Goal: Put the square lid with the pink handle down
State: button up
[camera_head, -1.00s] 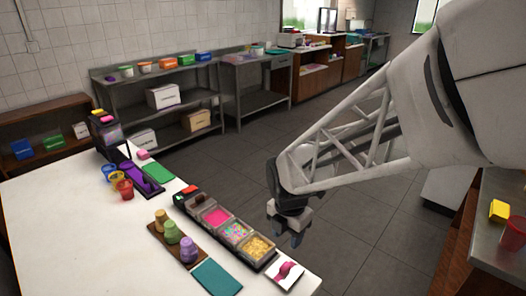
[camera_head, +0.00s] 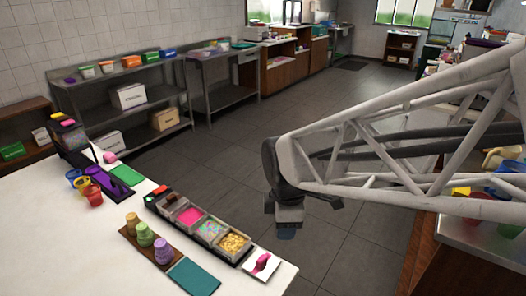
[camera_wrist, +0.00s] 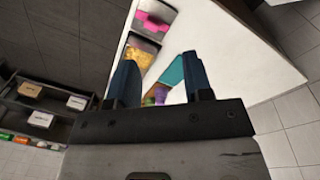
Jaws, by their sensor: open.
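The square lid with the pink handle (camera_head: 262,265) lies flat at the near right end of the white table, beside the topping row. It also shows at the top of the wrist view (camera_wrist: 153,22). My gripper (camera_head: 287,232) hangs over the floor, off the table's right edge and apart from the lid. In the wrist view its two fingers (camera_wrist: 160,85) are spread wide with nothing held between them.
The topping row has open bins of pink, sprinkle and gold toppings (camera_head: 233,243). A teal mat (camera_head: 194,277) and a board with several stacked cups (camera_head: 143,235) sit left of it. Another counter (camera_head: 485,235) with coloured items stands at the right. Grey floor between is free.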

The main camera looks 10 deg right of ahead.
jog(key=s+d+r+m, duration=0.2)
jog(key=s+m, duration=0.3)
jog(key=m, duration=0.3)
jog(key=s+d+r+m+t, duration=0.1)
jog(key=s+d+r+m, duration=0.2)
jog(key=m, duration=0.5)
jog(key=shift+s+r+m+t, duration=0.35)
jog(key=shift+s+r, duration=0.2)
jog(key=shift+s, duration=0.5)
